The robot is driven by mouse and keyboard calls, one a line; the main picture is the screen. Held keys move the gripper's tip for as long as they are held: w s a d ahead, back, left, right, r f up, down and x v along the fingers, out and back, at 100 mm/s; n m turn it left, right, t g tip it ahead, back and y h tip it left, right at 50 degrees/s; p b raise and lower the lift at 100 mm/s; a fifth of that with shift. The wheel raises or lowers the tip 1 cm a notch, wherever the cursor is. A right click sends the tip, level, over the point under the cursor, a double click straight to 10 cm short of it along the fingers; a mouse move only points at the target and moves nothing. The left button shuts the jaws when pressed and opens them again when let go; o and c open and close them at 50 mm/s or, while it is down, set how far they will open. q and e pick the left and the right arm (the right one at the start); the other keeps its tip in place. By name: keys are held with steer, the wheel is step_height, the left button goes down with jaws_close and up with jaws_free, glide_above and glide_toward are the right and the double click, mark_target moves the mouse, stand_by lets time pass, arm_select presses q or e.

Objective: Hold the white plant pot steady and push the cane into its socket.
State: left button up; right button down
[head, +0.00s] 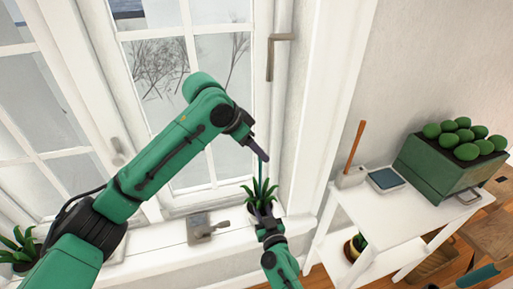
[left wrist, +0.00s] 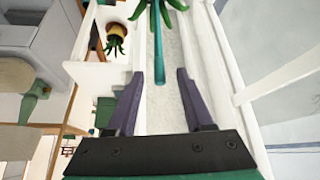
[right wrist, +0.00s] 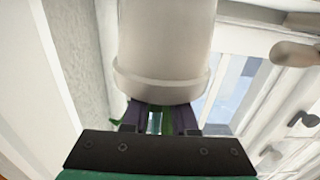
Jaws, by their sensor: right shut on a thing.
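The white plant pot (right wrist: 165,50) fills the upper middle of the right wrist view. In the head view only a little of the pot (head: 279,211) shows under the spiky green plant (head: 262,192). My right gripper (head: 267,222) is shut on the pot. The teal cane (head: 261,174) stands up out of the plant. In the left wrist view the cane (left wrist: 158,50) runs from the plant down between the fingertips. My left gripper (head: 263,157) is at the cane's top end; its fingers (left wrist: 160,80) are apart, with gaps on both sides of the cane. The socket is hidden by leaves.
A window sill (head: 160,240) runs behind the pot and bears a grey metal fitting (head: 205,228). A white shelf unit (head: 400,205) at right holds a green crate (head: 440,165) of round green fruit, a wooden-handled tool (head: 353,155) and a small blue-topped box (head: 386,179).

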arm_select(q)
steer(key=shift+r, duration=0.1)
arm_select(e)
steer(key=shift+f, duration=0.1)
arm_select(q)
steer(key=v, duration=1.1)
steer(key=shift+a+r, duration=0.15)
steer(key=shift+r, duration=0.2)
steer(key=shift+s, duration=0.1)
arm_select(e)
steer(key=c, duration=0.6)
jaws_free()
